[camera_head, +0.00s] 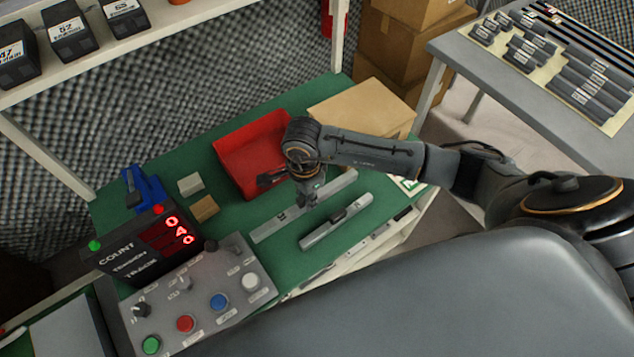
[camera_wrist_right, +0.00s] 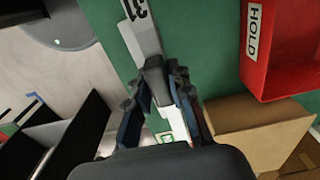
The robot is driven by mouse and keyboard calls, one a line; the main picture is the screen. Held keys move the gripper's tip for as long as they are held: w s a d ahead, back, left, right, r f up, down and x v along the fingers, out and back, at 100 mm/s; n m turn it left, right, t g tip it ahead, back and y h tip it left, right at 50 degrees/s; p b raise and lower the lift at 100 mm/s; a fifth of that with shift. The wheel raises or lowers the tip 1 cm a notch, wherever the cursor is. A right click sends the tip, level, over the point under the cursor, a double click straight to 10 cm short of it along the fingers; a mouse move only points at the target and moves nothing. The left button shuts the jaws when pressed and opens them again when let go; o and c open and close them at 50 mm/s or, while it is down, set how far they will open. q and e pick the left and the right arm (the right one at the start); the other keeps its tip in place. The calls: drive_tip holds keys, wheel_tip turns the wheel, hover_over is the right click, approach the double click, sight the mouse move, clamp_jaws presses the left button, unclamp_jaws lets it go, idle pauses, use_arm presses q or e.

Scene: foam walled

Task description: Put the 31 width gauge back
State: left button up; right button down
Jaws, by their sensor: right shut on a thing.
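The 31 width gauge is a long pale grey bar (camera_head: 334,187) with a dark grip in its middle. Its "31" label shows in the right wrist view (camera_wrist_right: 139,12). My right gripper (camera_head: 308,198) is shut on the grip, with its fingers on either side of it (camera_wrist_right: 162,88). In the head view the bar lies slantwise over the green tabletop; I cannot tell whether it touches it. A second, similar bar with a dark grip (camera_head: 322,231) lies nearer the front edge. My left gripper is not in view.
A red bin (camera_head: 231,151) marked HOLD (camera_wrist_right: 286,82) and a cardboard box (camera_head: 365,108) stand behind the gauge. A count display (camera_head: 125,265) and button panel (camera_head: 200,300) stand left. A grey side table (camera_head: 480,75) holds a pale board with several dark labelled gauges (camera_head: 590,82).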

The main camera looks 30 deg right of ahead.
drive_tip(key=w+d+f+b, duration=0.1)
drive_tip(key=d+f+b, duration=0.1)
drive_tip(key=w+d+f+b, duration=0.3)
drive_tip(key=w+f+b, duration=0.1)
drive_tip(key=f, duration=0.1)
drive_tip(key=shift+w+d, duration=0.1)
drive_tip(key=shift+d, duration=0.3)
drive_tip(key=f+b, duration=0.1)
drive_tip(key=f, duration=0.1)
drive_tip(key=f+b, duration=0.1)
drive_tip(key=shift+w+d+f+b, duration=0.2)
drive_tip(key=shift+d+f+b, duration=0.05)
drive_tip(key=shift+f+b, duration=0.1)
drive_tip(key=shift+r, duration=0.15)
drive_tip(key=c, duration=1.7)
unclamp_jaws()
drive_tip(key=shift+f, duration=0.25)
drive_tip(key=o, duration=0.5)
drive_tip(key=shift+r, duration=0.1)
